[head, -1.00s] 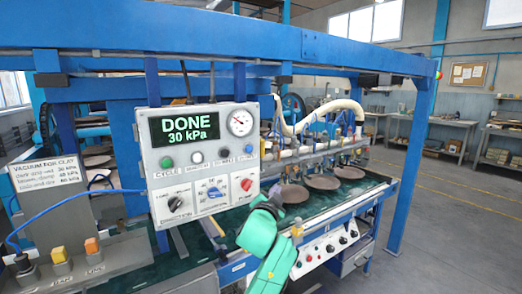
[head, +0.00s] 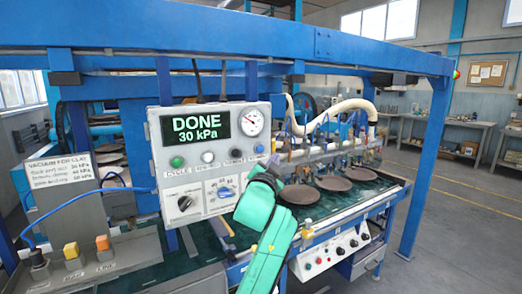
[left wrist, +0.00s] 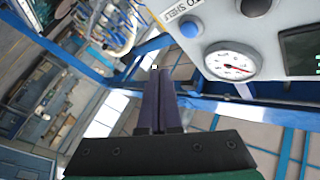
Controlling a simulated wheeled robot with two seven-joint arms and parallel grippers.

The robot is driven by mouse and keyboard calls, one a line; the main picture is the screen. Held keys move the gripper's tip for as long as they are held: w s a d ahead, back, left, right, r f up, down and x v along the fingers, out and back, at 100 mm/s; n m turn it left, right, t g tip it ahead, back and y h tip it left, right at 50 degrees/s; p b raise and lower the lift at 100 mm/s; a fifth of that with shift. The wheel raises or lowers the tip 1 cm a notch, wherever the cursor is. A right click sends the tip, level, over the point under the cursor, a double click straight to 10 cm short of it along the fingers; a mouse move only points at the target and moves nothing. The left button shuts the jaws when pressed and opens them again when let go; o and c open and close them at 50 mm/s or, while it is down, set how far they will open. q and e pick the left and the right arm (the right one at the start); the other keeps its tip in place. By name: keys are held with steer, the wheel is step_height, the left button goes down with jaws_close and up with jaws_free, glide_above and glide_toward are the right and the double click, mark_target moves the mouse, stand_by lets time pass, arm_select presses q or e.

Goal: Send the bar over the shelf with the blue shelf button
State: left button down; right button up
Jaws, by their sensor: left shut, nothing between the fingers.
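The control box (head: 205,180) hangs from the frame, and its display reads DONE, 30 kPa. The blue shelf button (head: 259,149) is at the right end of its button row. It also shows in the left wrist view (left wrist: 189,29), beside a label that reads TO SHELF. My left gripper (head: 272,162) is shut and empty, just below and right of the button; in the left wrist view its fingertips (left wrist: 156,72) are apart from the button. The bar (head: 335,148) with suction cups is at the right, above the brown plates (head: 299,194). My right gripper is out of view.
The dial gauge (head: 250,123) sits above the button. A lower panel (head: 335,250) with knobs is below the plates. A lever stand (head: 100,258) with yellow and orange handles is at the left. A blue post (head: 424,165) stands at the right.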

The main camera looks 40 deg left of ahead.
mark_target(263, 154)
arm_select(q)
steer(key=shift+w+a+p, duration=0.15)
steer(key=shift+w+a, duration=0.1)
steer(key=shift+a, duration=0.6)
steer(key=shift+w+a+p, duration=0.1)
steer(key=shift+w+a, duration=0.15)
steer(key=shift+a, duration=0.6)
steer(key=shift+w+a+p, duration=0.15)
steer(key=shift+w+a, duration=0.1)
steer(key=shift+a, duration=0.6)
steer(key=shift+w+a, duration=0.1)
steer(key=shift+a, duration=0.3)
